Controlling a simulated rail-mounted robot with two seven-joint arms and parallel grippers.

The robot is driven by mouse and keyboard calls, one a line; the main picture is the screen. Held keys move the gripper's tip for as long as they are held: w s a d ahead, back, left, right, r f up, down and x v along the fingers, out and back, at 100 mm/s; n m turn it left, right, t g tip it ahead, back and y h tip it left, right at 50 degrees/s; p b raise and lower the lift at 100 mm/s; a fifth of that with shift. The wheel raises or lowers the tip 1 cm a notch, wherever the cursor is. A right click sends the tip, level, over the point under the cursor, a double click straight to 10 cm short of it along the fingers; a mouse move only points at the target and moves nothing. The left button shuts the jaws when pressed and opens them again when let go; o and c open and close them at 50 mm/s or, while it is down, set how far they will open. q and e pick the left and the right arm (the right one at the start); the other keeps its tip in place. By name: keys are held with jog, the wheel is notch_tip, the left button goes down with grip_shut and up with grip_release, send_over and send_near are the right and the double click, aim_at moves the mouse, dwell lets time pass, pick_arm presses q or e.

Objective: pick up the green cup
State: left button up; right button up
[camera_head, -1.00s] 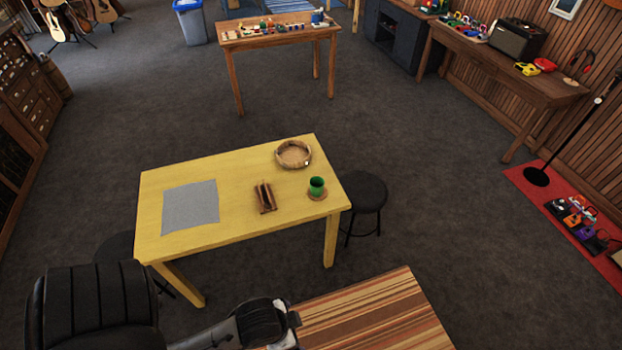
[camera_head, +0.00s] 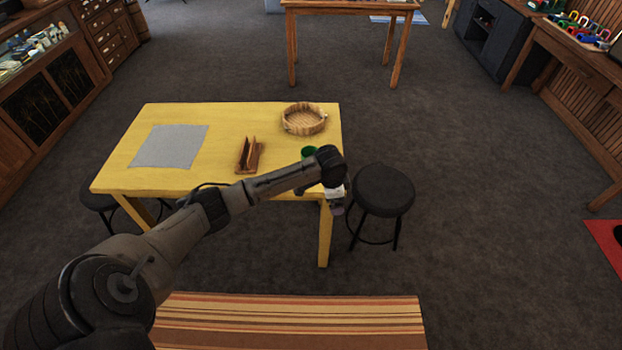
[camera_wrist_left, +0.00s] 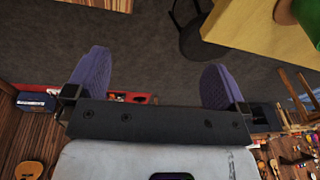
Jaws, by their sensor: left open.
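The green cup (camera_head: 308,152) stands near the right end of the yellow table (camera_head: 215,113), mostly hidden behind my left forearm. Part of the cup also shows at the top right corner of the left wrist view (camera_wrist_left: 304,14). My left gripper (camera_head: 338,206) hangs by the table's front right corner, partly hidden by my wrist. In the wrist view its two purple fingers (camera_wrist_left: 157,70) are apart with nothing between them, and the cup is off to the right of them. My right gripper does not show.
A round wooden basket (camera_head: 304,120), a brown wooden holder (camera_head: 249,156) and a grey mat (camera_head: 170,146) lie on the table. A black stool (camera_head: 384,190) stands just right of the gripper. A striped surface (camera_head: 290,322) lies in front. Open floor is to the right.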

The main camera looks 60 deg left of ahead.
pick_arm(q)
jog(key=w+a+r+n+t+b, duration=0.1)
jog(key=a+r+n+b, duration=0.15)
jog(key=a+b, duration=0.7)
jog(key=w+a+r+n+t+b, duration=0.1)
jog(key=a+r+n+b, duration=0.2)
jog(key=a, duration=1.3)
jog(key=b, duration=0.2)
send_near(310, 152)
jog(key=d+f, duration=0.2)
jog(key=f, duration=0.1)
jog(key=w+f+b, duration=0.1)
jog(key=f+m+b, duration=0.1)
jog(key=shift+w+d+f, duration=0.15)
jog(key=shift+d+f, duration=0.2)
jog(key=shift+w+f+t+b, duration=0.2)
jog(key=shift+f+t+b, duration=0.15)
jog(key=shift+f, duration=0.1)
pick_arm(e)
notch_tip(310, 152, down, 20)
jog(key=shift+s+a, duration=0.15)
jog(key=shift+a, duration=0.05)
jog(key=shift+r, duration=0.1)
pick_arm(q)
jog(key=c, duration=0.9)
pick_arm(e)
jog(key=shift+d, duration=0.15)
